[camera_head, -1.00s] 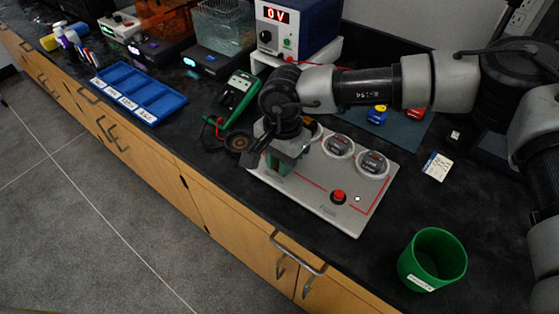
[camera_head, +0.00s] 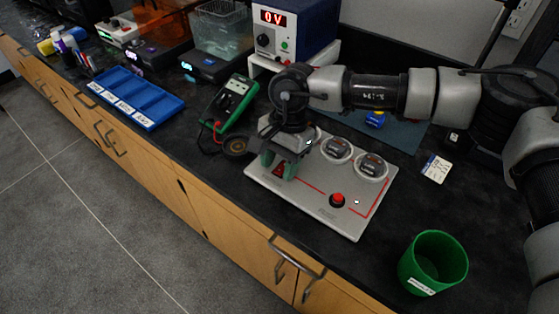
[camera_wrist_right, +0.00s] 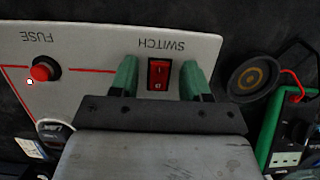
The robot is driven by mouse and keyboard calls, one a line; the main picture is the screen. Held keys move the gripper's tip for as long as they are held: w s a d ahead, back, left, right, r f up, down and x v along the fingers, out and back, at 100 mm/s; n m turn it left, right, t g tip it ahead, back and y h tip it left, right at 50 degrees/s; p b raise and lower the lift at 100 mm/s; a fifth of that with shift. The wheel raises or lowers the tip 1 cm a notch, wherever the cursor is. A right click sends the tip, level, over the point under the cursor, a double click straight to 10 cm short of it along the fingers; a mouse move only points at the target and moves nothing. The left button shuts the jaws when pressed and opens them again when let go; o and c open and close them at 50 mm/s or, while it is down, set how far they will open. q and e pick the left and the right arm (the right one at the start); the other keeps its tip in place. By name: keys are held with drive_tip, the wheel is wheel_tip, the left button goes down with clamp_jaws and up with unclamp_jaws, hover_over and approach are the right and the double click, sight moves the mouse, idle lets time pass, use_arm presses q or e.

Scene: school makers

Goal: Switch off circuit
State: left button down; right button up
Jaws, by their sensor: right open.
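The grey circuit board (camera_head: 325,215) lies on the black counter, with red lines printed on it. Its red rocker switch (camera_wrist_right: 159,75) shows in the right wrist view below the label SWITCH. My right gripper (camera_head: 280,168) is over the left part of the board; in the right wrist view its two green fingertips (camera_wrist_right: 158,78) stand apart, one on each side of the switch, with nothing between them but the switch. Whether they touch the board I cannot tell. A red fuse button (camera_head: 337,199) sits on the board to the right. My left gripper is not in view.
A green multimeter (camera_head: 235,100) and a round black disc (camera_head: 236,146) lie left of the board. A power supply (camera_head: 295,30) reading 0 V stands behind. A green cup (camera_head: 433,262) stands at the front right, and a blue tray (camera_head: 137,97) lies farther left.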

drive_tip(key=v, duration=1.1)
drive_tip(key=shift+f, duration=0.1)
